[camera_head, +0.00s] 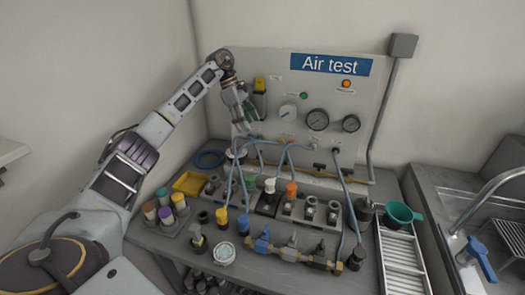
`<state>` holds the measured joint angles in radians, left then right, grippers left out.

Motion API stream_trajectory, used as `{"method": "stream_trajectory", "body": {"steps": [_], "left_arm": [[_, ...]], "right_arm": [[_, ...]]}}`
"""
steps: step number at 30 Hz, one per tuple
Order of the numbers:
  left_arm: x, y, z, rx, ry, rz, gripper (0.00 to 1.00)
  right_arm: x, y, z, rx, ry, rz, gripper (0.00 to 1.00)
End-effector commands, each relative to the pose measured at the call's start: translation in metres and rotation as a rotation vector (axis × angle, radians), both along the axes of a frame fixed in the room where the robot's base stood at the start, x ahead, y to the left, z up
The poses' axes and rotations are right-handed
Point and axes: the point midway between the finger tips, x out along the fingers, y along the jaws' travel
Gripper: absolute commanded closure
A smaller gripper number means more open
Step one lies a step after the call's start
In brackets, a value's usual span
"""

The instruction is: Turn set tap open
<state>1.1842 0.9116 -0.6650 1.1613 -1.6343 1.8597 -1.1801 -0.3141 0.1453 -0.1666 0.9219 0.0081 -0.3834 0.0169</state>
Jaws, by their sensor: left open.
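My left gripper (243,122) is in front of the left part of the air test panel (285,75), pointing down, open, with nothing seen between its fingers. Below it, blue hoses (262,140) rise over the bench. A brass manifold (318,261) lies along the bench front with a blue-handled tap (262,241) at its left and darker fittings beside it. The gripper is well behind and above this manifold. A small brass fitting (319,166) with a dark handle sits on the yellow line at the panel's foot. I cannot read which tap is the set tap. My right gripper is out of view.
Gauges (317,120) and a yellow part (260,84) are on the panel. Sockets with coloured plugs (270,185) crowd the bench middle. A yellow tray (189,183), a cup holder (171,218), a white-rimmed bowl (224,254) and a green funnel (399,213) stand around them. A sink is at right.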

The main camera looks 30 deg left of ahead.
Motion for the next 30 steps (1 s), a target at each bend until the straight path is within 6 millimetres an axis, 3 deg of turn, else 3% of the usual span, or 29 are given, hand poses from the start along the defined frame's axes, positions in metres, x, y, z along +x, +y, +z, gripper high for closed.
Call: {"method": "stream_trajectory", "body": {"steps": [4, 17, 30], "left_arm": [[-0.005, 0.017, 0.007, 0.028, 0.004, 0.031, 0.36], [-0.004, 0.017, 0.005, 0.027, 0.005, 0.031, 0.36], [-0.002, 0.003, -0.028, 0.026, 0.008, 0.030, 0.36]], "right_arm": [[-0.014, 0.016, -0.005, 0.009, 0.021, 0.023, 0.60], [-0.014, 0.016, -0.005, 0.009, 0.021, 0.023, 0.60], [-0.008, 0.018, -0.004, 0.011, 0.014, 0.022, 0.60]]}}
